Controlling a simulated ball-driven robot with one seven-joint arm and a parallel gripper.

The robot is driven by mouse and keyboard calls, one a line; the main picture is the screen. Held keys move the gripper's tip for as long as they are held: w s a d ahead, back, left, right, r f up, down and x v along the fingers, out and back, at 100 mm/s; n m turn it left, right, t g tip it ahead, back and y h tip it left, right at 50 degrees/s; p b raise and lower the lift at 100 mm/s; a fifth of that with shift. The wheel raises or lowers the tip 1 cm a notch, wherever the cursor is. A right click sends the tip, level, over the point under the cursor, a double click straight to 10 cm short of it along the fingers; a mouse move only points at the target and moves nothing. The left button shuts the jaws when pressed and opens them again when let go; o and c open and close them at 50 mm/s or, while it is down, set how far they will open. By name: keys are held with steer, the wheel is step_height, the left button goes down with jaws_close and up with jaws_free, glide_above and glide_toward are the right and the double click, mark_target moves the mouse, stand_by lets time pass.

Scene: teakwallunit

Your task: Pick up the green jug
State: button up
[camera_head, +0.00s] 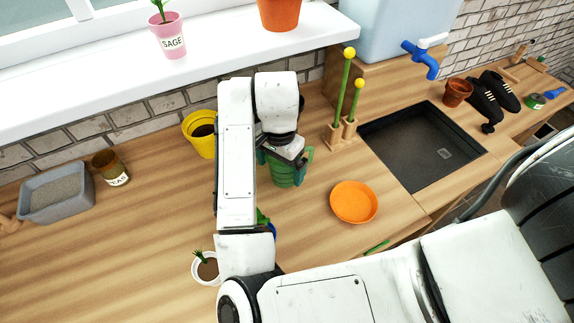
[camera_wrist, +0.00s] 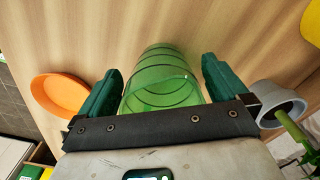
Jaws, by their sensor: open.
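The green jug (camera_head: 287,178) stands on the wooden counter, near the middle of the head view; my wrist hides part of its top. In the wrist view the jug (camera_wrist: 160,85) is see-through and ribbed, and it sits between the two dark green fingers. My gripper (camera_wrist: 162,66) is open, with one finger on each side of the jug. A gap shows beside the jug on at least one side; whether either finger touches it I cannot tell. In the head view my gripper (camera_head: 285,158) is at the jug's upper part.
An orange saucer (camera_head: 354,202) lies to the right of the jug. A yellow pot (camera_head: 199,139) stands to the left, behind my arm. A wooden holder with green stakes (camera_head: 341,134) stands behind right, beside the black sink (camera_head: 420,145). A white pot (camera_head: 207,269) is in front.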

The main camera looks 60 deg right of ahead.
steer(key=c, duration=1)
steer(key=shift+r, duration=0.1)
